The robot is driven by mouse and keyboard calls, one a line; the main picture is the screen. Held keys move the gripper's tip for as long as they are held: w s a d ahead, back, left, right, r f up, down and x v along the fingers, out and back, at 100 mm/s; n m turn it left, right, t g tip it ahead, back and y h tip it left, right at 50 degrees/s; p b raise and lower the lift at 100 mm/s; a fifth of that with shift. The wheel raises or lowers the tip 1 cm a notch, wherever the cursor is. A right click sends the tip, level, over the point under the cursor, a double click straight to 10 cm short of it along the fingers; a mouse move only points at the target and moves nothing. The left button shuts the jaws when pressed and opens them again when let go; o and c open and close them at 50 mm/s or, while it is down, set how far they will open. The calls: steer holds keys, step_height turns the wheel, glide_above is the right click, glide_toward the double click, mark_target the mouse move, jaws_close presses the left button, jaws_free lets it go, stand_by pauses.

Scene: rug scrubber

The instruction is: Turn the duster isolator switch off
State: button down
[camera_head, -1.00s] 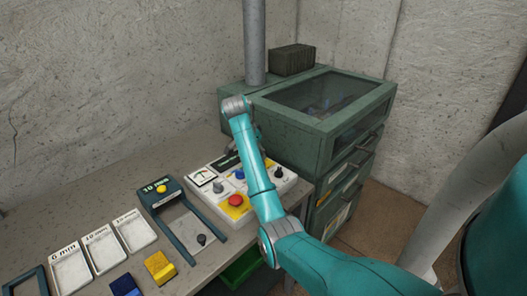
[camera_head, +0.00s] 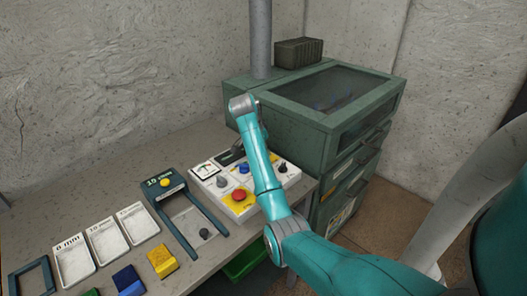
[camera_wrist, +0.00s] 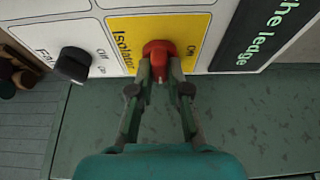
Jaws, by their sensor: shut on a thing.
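The isolator switch (camera_wrist: 158,48) is a red knob on a yellow plate (camera_wrist: 122,28) in the wrist view. The plate reads "Isolator", with "On" to the knob's right; no "Off" mark for it shows clearly. My gripper (camera_wrist: 160,78) is shut on the red knob, its two green fingers coming from below. The exact angle of the knob is hard to tell between the fingertips. In the head view my forearm hides the gripper and this switch, beside the green cabinet (camera_head: 320,128).
A black knob (camera_wrist: 73,65) marked "Off" sits just left of the isolator in the wrist view. A dark "The ledge" sign (camera_wrist: 262,35) is at right. A control box with a red button (camera_head: 239,195), frames and trays (camera_head: 73,262) lie on the bench.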

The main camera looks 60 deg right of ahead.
steer(key=n+t, duration=0.1)
steer(key=n, duration=0.3)
steer(key=shift+s+t, duration=0.1)
steer(key=shift+t, duration=0.2)
steer(key=n+t, duration=0.1)
steer(key=n, duration=0.4)
steer(key=shift+s+t+y, duration=0.1)
steer(key=shift+t+y, duration=0.3)
steer(key=n+t+y, duration=0.1)
steer(key=n, duration=0.4)
steer(key=shift+d, duration=0.1)
steer(key=shift+f+n+t+y, duration=0.1)
steer(key=shift+n+t+y, duration=0.5)
steer(key=shift+n, duration=1.3)
steer(key=shift+s, duration=0.1)
steer(key=c, duration=1.1)
jaws_free()
